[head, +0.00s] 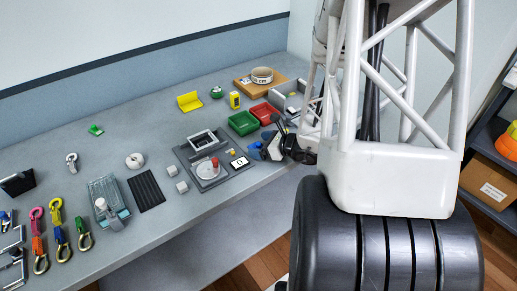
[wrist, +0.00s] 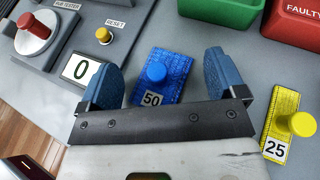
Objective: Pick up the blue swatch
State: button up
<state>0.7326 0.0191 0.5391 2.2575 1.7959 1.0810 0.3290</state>
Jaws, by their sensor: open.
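The blue swatch (wrist: 177,66) lies flat on the grey bench in the wrist view. It has a round blue knob on top and a white label reading 50 at its near edge. My gripper (wrist: 160,68) is open, its blue-padded fingers apart on the left and right of the swatch. The knob shows between the fingers, and nothing is held. The near end of the swatch is partly hidden by the gripper's dark crossbar. In the head view my gripper (head: 272,147) is at the bench's front edge, too small to tell from the swatch.
A yellow swatch (wrist: 283,122) labelled 25 lies to the right. The green bin (wrist: 222,8) and the red bin (wrist: 294,20), marked FAULTY, stand beyond. The rub tester (wrist: 38,32), with a reset button and a display reading 0, is at the left.

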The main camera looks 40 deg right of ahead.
jog(key=c, duration=0.9)
jog(key=shift+c, duration=0.2)
jog(key=shift+r, duration=0.45)
grip_shut()
jog(key=shift+r, duration=0.3)
jog(key=shift+s+a+r, duration=0.1)
jog(key=shift+s+r, duration=0.15)
jog(key=shift+r, duration=0.3)
jog(key=shift+s+a+r, duration=0.1)
jog(key=shift+s+r, duration=0.15)
jog(key=shift+r, duration=0.3)
jog(key=s+a+r, duration=0.1)
jog(key=s+a, duration=0.5)
jog(key=s, duration=0.7)
jog(key=shift+s+a+r, duration=0.2)
jog(key=shift+s, duration=0.05)
